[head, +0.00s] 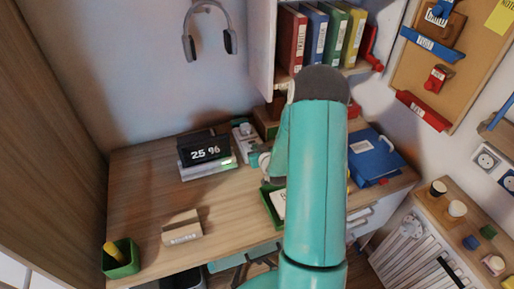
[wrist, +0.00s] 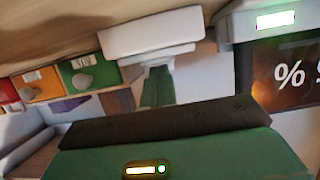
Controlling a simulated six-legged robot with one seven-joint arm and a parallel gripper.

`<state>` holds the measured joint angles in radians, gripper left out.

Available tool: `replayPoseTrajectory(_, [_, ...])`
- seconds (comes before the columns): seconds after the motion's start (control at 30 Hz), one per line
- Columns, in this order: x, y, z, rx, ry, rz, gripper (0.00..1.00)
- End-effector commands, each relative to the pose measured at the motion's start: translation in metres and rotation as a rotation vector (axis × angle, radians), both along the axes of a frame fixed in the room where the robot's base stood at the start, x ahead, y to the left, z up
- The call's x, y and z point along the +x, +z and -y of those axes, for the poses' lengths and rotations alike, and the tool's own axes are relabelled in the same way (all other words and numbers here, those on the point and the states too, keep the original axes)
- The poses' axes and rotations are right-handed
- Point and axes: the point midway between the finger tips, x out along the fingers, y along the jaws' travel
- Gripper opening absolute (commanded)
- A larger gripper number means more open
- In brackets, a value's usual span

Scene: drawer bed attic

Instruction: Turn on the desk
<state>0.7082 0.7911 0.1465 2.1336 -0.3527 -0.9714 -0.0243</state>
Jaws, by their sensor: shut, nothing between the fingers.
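The wooden desk (head: 150,190) stands against the wall in the head view. On it is a black display (head: 204,149) reading 25 % on a pale base with a small green light. The display also shows at the right of the wrist view (wrist: 290,75), turned over. A pale device (head: 243,133) stands just right of the display. My teal arm reaches over the desk's right half and hides part of it.
A green tray (head: 272,205) lies partly behind my arm. A blue folder (head: 374,160) is at the desk's right. A small box (head: 182,227) and a green cup (head: 120,262) are near the front left. Books (head: 318,40) stand on a shelf above. The desk's left-middle is clear.

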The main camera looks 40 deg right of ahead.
Motion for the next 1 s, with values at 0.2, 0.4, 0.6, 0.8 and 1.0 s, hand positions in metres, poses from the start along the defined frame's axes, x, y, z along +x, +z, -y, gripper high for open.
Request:
replayPoseTrajectory(0.2, [-0.006, -0.005, -0.002, 0.009, -0.001, -0.024, 0.0])
replayPoseTrajectory(0.4, [-0.007, 0.005, -0.001, 0.007, -0.003, -0.022, 0.0])
replayPoseTrajectory(0.6, [-0.007, 0.009, -0.001, 0.008, -0.003, -0.023, 0.0])
replayPoseTrajectory(0.8, [-0.006, 0.009, -0.001, 0.008, -0.003, -0.022, 0.0])
replayPoseTrajectory(1.0, [-0.003, 0.015, -0.001, 0.006, -0.003, -0.019, 0.0])
